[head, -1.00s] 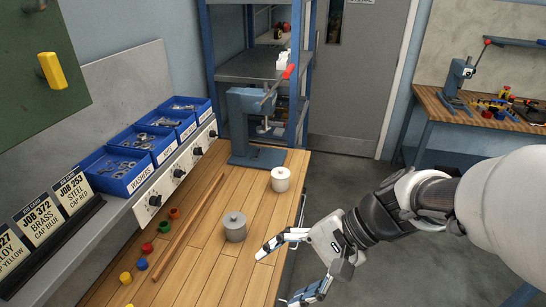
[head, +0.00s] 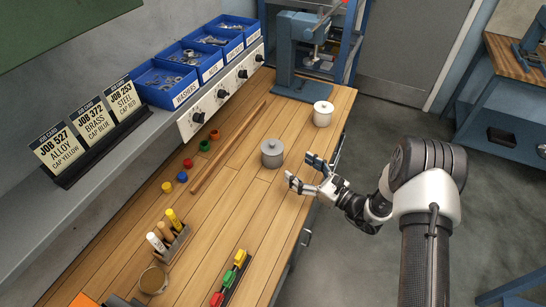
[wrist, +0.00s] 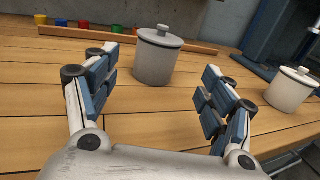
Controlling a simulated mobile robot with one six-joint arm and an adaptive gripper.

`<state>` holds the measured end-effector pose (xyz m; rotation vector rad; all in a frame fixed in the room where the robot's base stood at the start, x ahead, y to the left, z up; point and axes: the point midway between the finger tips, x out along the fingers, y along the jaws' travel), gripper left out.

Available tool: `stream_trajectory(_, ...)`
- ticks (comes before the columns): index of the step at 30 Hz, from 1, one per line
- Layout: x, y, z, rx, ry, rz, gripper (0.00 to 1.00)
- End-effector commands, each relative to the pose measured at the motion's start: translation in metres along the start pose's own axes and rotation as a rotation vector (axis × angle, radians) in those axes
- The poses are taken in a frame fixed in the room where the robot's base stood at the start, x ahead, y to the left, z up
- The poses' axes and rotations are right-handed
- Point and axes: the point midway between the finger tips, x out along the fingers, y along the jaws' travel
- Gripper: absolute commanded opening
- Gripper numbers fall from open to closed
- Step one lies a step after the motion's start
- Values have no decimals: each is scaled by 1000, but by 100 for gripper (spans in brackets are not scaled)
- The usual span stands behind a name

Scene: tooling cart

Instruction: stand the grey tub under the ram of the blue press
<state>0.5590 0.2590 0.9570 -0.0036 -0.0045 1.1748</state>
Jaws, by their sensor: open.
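The grey tub (head: 272,155), lidded with a small knob, stands upright on the wooden bench. It also shows in the wrist view (wrist: 156,60), beyond the fingertips and nearer the left finger. My gripper (head: 308,170) is open and empty, over the bench's right edge, its fingers pointing toward the grey tub without enclosing it. Both fingers show spread apart in the wrist view (wrist: 160,92). The blue press (head: 288,50) stands at the bench's far end, its ram (head: 318,52) over its base. Part of the press shows in the wrist view (wrist: 281,35).
A white lidded tub (head: 322,115) stands between the grey tub and the press, near the right edge. A wooden rod (head: 228,148) and several coloured caps lie left. A marker holder (head: 174,242) is nearer. The bench (head: 225,225) is clear around the grey tub.

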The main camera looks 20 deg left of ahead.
Motion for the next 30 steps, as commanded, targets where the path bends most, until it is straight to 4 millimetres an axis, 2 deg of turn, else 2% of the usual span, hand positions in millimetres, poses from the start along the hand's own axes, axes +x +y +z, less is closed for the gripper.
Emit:
stream_trajectory(1,12,2,-1,-4,-2,7,75)
stream_trajectory(6,50,3,-1,-4,-1,8,75)
stream_trajectory(12,88,3,-1,-4,-1,7,75)
stream_trajectory(20,108,2,0,-3,0,6,75)
stream_trajectory(30,152,2,-2,-3,1,4,75)
